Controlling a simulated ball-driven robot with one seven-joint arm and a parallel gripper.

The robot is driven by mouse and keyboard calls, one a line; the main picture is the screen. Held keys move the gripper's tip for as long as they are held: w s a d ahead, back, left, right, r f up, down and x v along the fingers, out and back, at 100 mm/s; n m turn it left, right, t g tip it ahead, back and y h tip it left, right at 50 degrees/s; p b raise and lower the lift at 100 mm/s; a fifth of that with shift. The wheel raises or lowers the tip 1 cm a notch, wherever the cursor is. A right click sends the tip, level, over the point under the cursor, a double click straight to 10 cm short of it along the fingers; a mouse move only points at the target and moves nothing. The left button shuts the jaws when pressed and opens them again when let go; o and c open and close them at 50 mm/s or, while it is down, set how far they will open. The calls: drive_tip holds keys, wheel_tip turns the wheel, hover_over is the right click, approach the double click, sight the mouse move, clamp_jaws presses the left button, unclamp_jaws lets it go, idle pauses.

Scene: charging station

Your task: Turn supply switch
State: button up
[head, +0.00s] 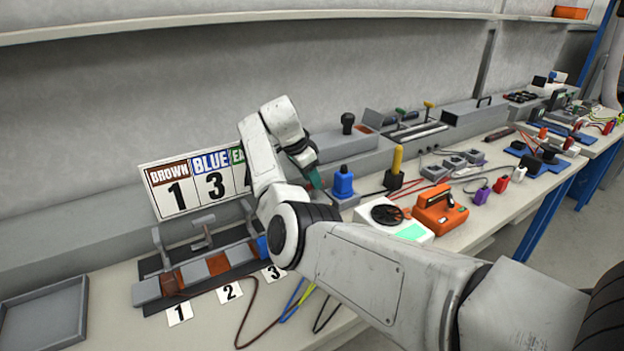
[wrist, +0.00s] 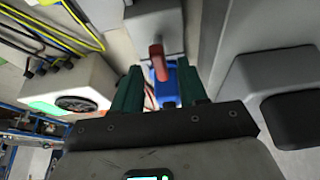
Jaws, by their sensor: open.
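A red switch handle (wrist: 157,62) stands out from a light grey box (wrist: 153,22) in the wrist view. I take it for the supply switch. My gripper (wrist: 160,82) is open, with its two dark green fingers on either side of the handle's line. The handle shows in the gap near the fingertips; I cannot tell whether they touch it. A blue plug-like part (wrist: 166,90) lies in the gap behind the handle. In the head view, my gripper (head: 315,181) points down beside a blue part (head: 343,183) on a grey box; my arm hides most of the switch there.
A white meter with a round dial (head: 385,214) and an orange device (head: 440,208) stand to the right. A clamp block with numbered slots (head: 203,272) and a number board (head: 188,187) are at the left. In the wrist view, a grey block with a black pad (wrist: 292,118) is close at right.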

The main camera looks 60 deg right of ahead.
drive_tip(key=v, duration=0.9)
drive_tip(key=shift+a+r, duration=0.2)
drive_tip(key=shift+r, duration=0.1)
drive_tip(key=shift+w, duration=0.1)
